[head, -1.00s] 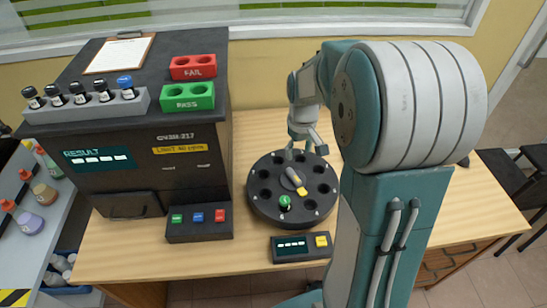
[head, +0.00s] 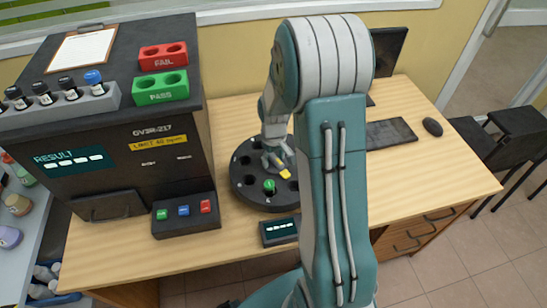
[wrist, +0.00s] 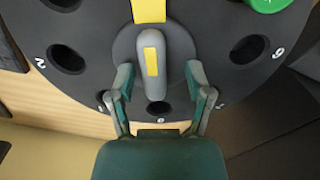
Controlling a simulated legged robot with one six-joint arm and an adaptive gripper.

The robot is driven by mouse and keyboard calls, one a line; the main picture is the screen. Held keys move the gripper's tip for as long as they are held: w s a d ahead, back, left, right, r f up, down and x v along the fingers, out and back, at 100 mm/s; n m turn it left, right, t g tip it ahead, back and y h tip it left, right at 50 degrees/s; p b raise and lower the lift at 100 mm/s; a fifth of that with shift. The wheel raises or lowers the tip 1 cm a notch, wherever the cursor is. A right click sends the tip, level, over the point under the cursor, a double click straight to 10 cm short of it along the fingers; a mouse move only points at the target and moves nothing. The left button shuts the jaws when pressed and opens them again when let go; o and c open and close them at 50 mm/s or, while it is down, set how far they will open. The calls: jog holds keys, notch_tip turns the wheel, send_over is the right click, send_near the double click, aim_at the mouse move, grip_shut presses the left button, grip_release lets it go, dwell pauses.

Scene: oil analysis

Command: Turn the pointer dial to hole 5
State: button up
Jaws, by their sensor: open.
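The round black dial (head: 240,192) sits on the desk with holes around its rim. It fills much of the wrist view (wrist: 95,25). Its pointer has a grey handle (wrist: 151,58) with a yellow stripe and a yellow tip (head: 285,174) aimed toward the desk's front in the head view. My gripper (wrist: 160,80) is open, with one finger on each side of the grey handle's near end; contact is not clear. A green cap (head: 269,185) sits in a front hole, left of the tip. Numbers by the holes are partly legible.
A small display box (head: 279,231) stands just in front of the dial. A button box (head: 186,215) and the large dark analyser (head: 120,150) stand to the left. A keyboard (head: 390,133) and mouse (head: 432,127) lie at the right, with bare desk around them.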

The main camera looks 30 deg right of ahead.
jog(key=shift+d, duration=0.35)
jog(key=shift+c, duration=0.6)
grip_shut()
jog(key=shift+a, duration=0.15)
jog(key=shift+m, duration=0.3)
jog(key=m, duration=0.3)
jog(key=shift+m, duration=0.4)
jog(key=m, duration=0.4)
jog(key=shift+m, duration=0.3)
